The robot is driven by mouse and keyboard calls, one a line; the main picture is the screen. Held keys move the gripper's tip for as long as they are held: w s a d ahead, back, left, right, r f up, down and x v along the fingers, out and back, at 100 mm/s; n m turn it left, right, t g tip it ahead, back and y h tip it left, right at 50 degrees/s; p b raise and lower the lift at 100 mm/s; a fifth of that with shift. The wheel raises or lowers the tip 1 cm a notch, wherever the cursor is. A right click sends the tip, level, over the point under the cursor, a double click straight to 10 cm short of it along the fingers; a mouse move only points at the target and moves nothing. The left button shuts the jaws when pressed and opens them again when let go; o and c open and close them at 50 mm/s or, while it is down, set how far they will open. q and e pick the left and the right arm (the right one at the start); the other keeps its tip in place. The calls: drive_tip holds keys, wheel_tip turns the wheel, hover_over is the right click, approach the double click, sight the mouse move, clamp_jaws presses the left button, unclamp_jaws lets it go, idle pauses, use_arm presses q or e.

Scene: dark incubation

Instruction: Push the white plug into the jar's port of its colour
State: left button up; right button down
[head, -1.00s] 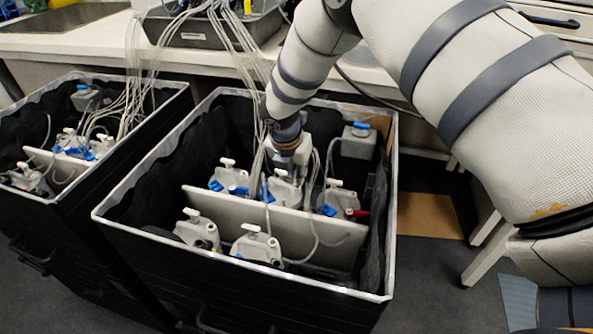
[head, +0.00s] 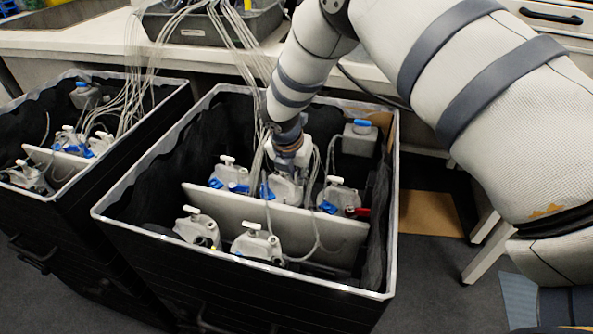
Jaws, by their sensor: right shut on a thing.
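Several translucent jars with white stopcocks and blue clips stand in the dark-lined box. Behind its white divider (head: 330,227) are a left jar (head: 229,178), a middle jar (head: 285,190) and a right jar (head: 340,195) with a red part at its side. My right gripper (head: 284,168) reaches down from above, right over the middle jar and close to its top. Its fingers are mostly hidden by the wrist and tubes. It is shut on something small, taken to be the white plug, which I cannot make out. The port is hidden too. My left gripper is not in view.
Two front jars (head: 257,243) stand before the divider. A bundle of thin tubes (head: 250,62) hangs from the grey tray (head: 190,28) beside my wrist. A small blue-capped bottle (head: 359,138) sits at the back right. The box's white rim (head: 245,274) surrounds the jars. A second box stands left.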

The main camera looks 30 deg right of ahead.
drive_tip(key=shift+f, duration=0.35)
drive_tip(key=c, duration=1.6)
unclamp_jaws()
drive_tip(key=shift+o, duration=0.2)
